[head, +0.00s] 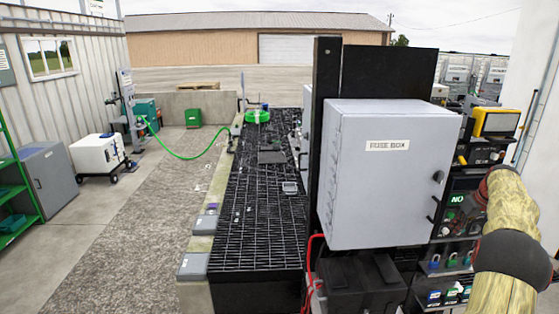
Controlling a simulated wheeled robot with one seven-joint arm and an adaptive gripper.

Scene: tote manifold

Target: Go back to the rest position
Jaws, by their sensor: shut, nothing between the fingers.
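My arm, in a yellowish sleeve with a dark joint band, rises from the lower right edge of the head view. Its upper part bends close to a rack of gear beside the grey fuse box (385,185). My gripper itself does not show in this view. I cannot tell from this view where its fingers are.
The rack (456,235) holds padlocks and a yellow device (497,123). Gravel and concrete at left are mostly open.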

